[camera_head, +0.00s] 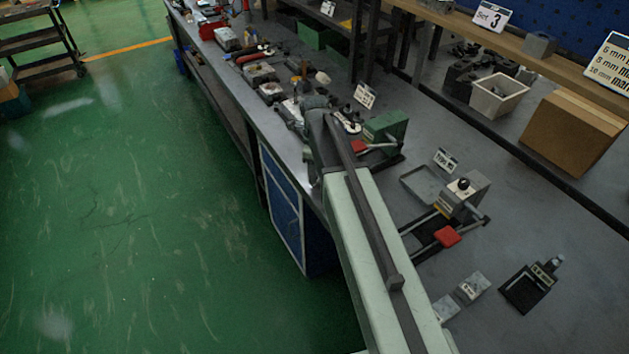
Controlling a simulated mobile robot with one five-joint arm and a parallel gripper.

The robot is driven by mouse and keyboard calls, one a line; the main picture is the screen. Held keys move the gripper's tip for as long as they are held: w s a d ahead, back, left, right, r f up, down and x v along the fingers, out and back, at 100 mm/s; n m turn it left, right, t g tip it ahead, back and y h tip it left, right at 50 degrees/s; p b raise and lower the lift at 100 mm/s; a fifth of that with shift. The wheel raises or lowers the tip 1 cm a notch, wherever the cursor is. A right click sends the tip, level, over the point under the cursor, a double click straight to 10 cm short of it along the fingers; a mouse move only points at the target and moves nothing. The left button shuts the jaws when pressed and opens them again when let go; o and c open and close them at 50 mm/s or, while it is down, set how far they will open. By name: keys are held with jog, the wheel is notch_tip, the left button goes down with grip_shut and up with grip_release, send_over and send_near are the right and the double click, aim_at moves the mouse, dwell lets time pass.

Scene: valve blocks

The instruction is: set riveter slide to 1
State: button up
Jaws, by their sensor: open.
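My arm (372,250) reaches from the bottom edge up over the bench. My gripper (298,112) is at its far end, above the bench's front edge, small and partly hidden by the wrist. I make out nothing held in it. A green bench machine (386,127) with a red part stands just right of the gripper. A grey bench machine (463,197) with a black knob and a red-ended lever (447,236) stands nearer, right of my arm. I cannot tell which is the riveter, and no slide setting is readable.
A black device (528,288) and small grey blocks (472,287) lie at the lower right. A grey tray (424,184) and small signs stand behind. A cardboard box (573,133) and white bin (498,95) are at the back. Green floor (130,220) is clear at left.

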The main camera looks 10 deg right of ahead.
jog(key=shift+f, duration=0.3)
grip_shut()
jog(key=shift+w, duration=0.1)
dwell(1.1)
